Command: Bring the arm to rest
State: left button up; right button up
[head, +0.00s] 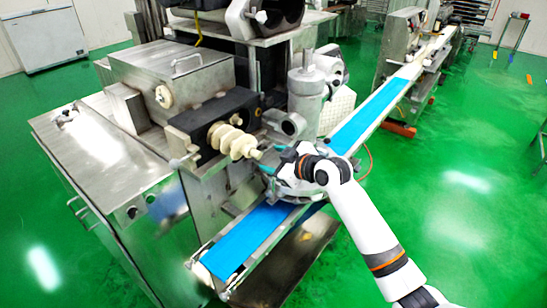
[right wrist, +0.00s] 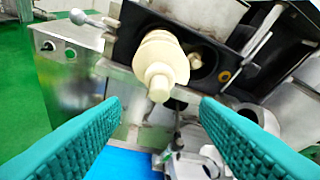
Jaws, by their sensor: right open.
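My right arm (head: 368,232), white with dark joints, reaches in from the lower right of the head view. Its gripper (head: 276,160) is beside the machine's cream screw (head: 232,141), above the blue conveyor belt. In the right wrist view, my right gripper's two teal padded fingers (right wrist: 160,130) are wide apart with nothing between them. The cream screw (right wrist: 160,66) sticks out of its dark housing just beyond the fingertips, and I see no contact. The left gripper is not in view.
The steel encrusting machine (head: 110,170) fills the left and centre. A blue conveyor belt (head: 245,240) runs below my right gripper and on to the upper right (head: 370,115). A steel tray (head: 290,265) juts out beside it. Green floor (head: 470,220) is open at the right.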

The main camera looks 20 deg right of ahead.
jog(key=shift+f, duration=0.1)
jog(key=s+d+f+m+g+h+b, duration=0.1)
jog(key=s+f+m+b, duration=0.1)
jog(key=f, duration=0.9)
jog(key=s+d+f+m+g+h+b, duration=0.1)
jog(key=s+d+f+b, duration=0.15)
jog(key=f, duration=0.85)
jog(key=s+f+m+g+h+b, duration=0.1)
jog(key=s+f+m+h, duration=0.15)
jog(key=f, duration=0.85)
jog(key=s+d+f+g+b, duration=0.1)
jog(key=s+f+g+b, duration=0.1)
jog(key=s+f, duration=0.7)
jog(key=s+f+g+b, duration=0.15)
jog(key=s+f, duration=0.45)
jog(key=f, duration=0.6)
jog(key=s+f+g+b, duration=0.1)
jog(key=s+f, duration=0.5)
jog(key=s, duration=0.5)
jog(key=s+a+f+m+g+h+b, duration=0.1)
jog(key=s+f, duration=0.5)
jog(key=s, duration=0.6)
jog(key=s+f+m+g+b, duration=0.1)
jog(key=s+f+g+b, duration=0.2)
jog(key=s+f, duration=0.4)
jog(key=s, duration=0.5)
jog(key=shift+a, duration=0.35)
jog(key=shift+w, duration=0.1)
